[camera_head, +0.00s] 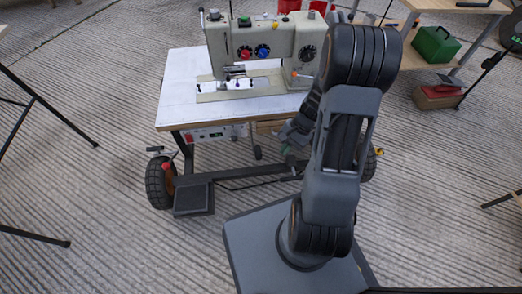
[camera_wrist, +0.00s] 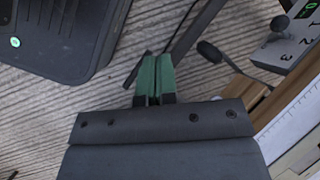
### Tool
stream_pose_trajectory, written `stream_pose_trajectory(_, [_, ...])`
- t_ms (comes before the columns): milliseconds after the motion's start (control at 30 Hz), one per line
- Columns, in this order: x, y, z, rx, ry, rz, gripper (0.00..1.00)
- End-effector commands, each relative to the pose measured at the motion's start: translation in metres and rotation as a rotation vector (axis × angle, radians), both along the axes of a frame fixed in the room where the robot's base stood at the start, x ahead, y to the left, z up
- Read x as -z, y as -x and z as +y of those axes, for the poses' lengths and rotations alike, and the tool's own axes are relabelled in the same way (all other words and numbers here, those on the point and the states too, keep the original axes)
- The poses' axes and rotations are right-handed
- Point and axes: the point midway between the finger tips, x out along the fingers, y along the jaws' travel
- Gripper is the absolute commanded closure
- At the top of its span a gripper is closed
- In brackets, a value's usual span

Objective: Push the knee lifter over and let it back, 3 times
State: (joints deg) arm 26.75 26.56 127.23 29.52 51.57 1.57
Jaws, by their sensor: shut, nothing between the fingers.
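The knee lifter (camera_head: 257,152) is a dark pad on a thin rod hanging below the front of the sewing table. In the wrist view its rounded dark pad (camera_wrist: 208,51) shows right of and beyond my fingertips, with the rod running off to the right. My gripper (camera_head: 289,150) is below the table edge, to the right of the lifter in the head view, partly hidden by my arm. In the wrist view its green fingers (camera_wrist: 152,72) are shut together with nothing between them. A visible gap separates them from the lifter pad.
The sewing machine (camera_head: 255,45) stands on the white table (camera_head: 180,85). A grey box (camera_wrist: 290,40) beside the lifter has a knob, a green digit and marks 1, 2, 3. A dark foot pedal (camera_head: 193,199) lies on the floor. A frame bar (camera_head: 245,174) runs below.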

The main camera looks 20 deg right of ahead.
Motion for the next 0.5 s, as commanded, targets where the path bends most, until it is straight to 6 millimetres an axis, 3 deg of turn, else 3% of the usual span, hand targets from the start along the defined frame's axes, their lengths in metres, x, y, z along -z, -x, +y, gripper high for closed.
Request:
stream_pose_trajectory(33, [0.024,-0.004,-0.006,0.120,-0.060,0.047,1.00])
stream_pose_trajectory(100, [0.052,-0.013,-0.013,0.288,-0.132,0.091,1.00])
stream_pose_trajectory(300, [0.126,-0.040,-0.035,0.751,-0.300,0.173,1.00])
stream_pose_trajectory(400, [0.154,-0.056,-0.049,0.959,-0.361,0.184,1.00])
stream_pose_trajectory(500, [0.168,-0.071,-0.062,1.108,-0.400,0.179,1.00])
